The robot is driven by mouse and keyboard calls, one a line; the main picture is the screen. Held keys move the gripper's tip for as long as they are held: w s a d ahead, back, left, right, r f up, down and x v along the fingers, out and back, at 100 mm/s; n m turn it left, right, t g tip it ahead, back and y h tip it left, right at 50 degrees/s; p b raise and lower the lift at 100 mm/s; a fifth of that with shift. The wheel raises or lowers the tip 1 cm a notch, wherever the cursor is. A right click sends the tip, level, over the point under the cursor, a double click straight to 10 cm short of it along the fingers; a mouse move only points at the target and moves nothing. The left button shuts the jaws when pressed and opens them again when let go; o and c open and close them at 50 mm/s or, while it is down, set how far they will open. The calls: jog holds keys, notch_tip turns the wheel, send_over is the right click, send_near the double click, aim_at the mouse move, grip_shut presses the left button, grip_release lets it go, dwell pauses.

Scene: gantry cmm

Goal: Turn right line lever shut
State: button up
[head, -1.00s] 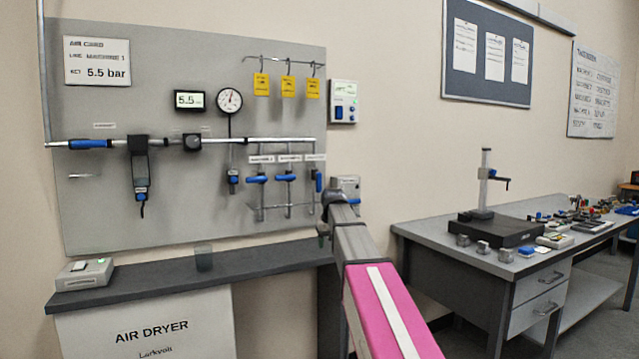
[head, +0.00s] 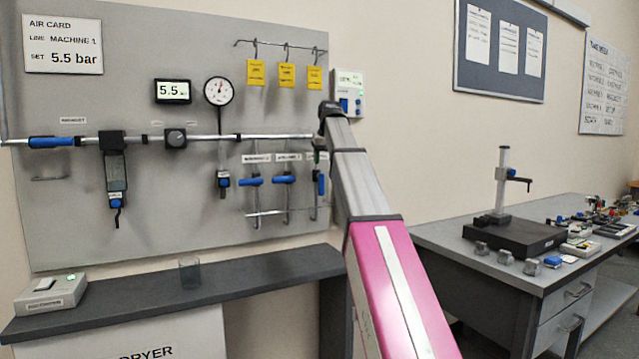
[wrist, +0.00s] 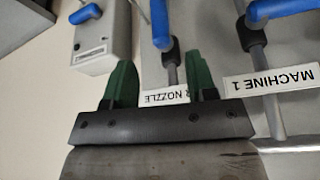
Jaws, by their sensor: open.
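The right line lever is a blue handle (head: 321,184) at the right end of the row on the grey panel. It hangs upright, in line with its pipe. In the upside-down wrist view the blue handle (wrist: 161,25) also shows, beyond the fingers, above the "NOZZLE" label (wrist: 165,97). My gripper (wrist: 163,78) has two green fingers, spread apart with nothing between them. They are close to the label and apart from the handle. In the head view my gripper (head: 320,148) is in front of the panel just above this lever, and partly hides its label.
Two other blue levers (head: 250,181) (head: 284,179) sit crosswise just left of it; one shows near the right finger in the wrist view (wrist: 275,10). A grey box (wrist: 103,38) with a blue knob is on the left there. Yellow tags (head: 286,75) hang above.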

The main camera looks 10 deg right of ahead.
aim_at(322, 178)
jog(key=x, duration=1)
jog(key=shift+w+f, duration=0.3)
grip_shut()
